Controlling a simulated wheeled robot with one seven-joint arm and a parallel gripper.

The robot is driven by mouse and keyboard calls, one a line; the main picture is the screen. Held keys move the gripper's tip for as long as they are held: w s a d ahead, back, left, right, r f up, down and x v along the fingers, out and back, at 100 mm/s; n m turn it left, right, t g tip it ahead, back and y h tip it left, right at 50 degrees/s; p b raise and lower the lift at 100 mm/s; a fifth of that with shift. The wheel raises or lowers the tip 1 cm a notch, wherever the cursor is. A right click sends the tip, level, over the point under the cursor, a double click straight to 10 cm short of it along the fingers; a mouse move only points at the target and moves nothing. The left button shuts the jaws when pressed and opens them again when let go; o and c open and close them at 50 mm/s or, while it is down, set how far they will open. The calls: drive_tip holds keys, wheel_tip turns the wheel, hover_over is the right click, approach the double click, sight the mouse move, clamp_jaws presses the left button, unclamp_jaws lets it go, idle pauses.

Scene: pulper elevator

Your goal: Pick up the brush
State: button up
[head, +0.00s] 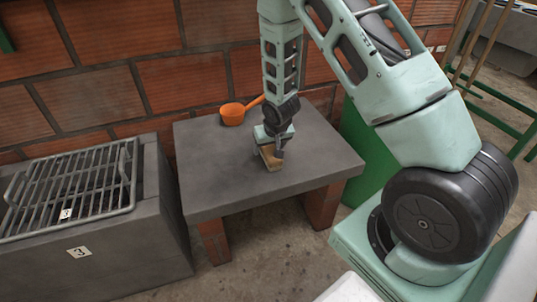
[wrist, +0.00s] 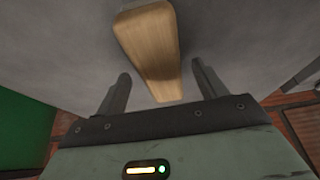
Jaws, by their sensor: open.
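The brush (head: 268,161) lies on the grey stone table, directly below my gripper (head: 271,146), which hides part of it in the head view. In the wrist view the brush shows as a pale wooden block (wrist: 150,45). Its near end reaches between the two dark fingers of my gripper (wrist: 157,92). The fingers are open, one on each side of the wood, with a gap to each. I see no bristles in either view.
An orange scoop (head: 233,113) with a handle lies behind my gripper on the grey table (head: 215,180). A grill with a metal grate (head: 70,185) stands to the left. A brick wall (head: 110,95) is behind the table. The table's left and right parts are clear.

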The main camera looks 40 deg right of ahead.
sight(268, 147)
drive_tip(key=x, duration=0.2)
drive_tip(key=shift+w+f, duration=0.2)
drive_tip(key=shift+f, duration=0.15)
drive_tip(key=shift+c, duration=0.3)
drive_tip(key=c, duration=1.1)
drive_tip(key=shift+o, duration=0.2)
drive_tip(key=shift+r, duration=0.1)
wheel_tip(268, 147, up, 10)
drive_tip(key=p, duration=0.2)
drive_tip(key=shift+p, duration=0.35)
